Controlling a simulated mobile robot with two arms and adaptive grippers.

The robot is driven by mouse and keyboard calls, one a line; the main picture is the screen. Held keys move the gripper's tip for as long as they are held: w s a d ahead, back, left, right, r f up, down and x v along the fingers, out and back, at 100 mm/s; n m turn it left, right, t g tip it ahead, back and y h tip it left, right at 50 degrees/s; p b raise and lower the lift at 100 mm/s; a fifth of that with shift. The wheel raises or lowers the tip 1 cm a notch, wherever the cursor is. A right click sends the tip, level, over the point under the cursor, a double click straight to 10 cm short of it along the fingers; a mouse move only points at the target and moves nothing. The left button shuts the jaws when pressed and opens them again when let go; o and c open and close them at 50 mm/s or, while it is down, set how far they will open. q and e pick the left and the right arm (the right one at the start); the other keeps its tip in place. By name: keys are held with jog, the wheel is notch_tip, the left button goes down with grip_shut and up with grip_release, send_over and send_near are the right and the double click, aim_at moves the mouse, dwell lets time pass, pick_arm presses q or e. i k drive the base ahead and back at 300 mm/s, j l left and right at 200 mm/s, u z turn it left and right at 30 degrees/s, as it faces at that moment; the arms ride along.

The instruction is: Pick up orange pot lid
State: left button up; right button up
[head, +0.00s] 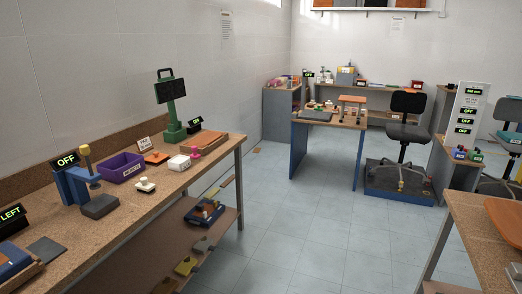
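A small flat orange piece (156,158) lies on the long wooden bench (190,177) at the left, between the purple bin and the white box. It may be the orange pot lid, but it is too small to tell. A larger orange-brown flat object (506,214) lies on the wooden table at the right edge and is cut off by the frame. Neither of my grippers is in view.
The purple bin (122,168), white box (179,163), green stand with a dark screen (171,105) and blue clamp-like device (74,184) crowd the left bench. The right table (470,225) is near. The tiled floor (305,235) between is clear. An office chair (406,130) stands behind.

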aim_at(157, 158)
jog(key=i+l+u, duration=0.1)
jog(key=i, duration=0.5)
jog(key=i+l+u, duration=0.1)
jog(key=i, duration=0.5)
jog(key=l, duration=0.1)
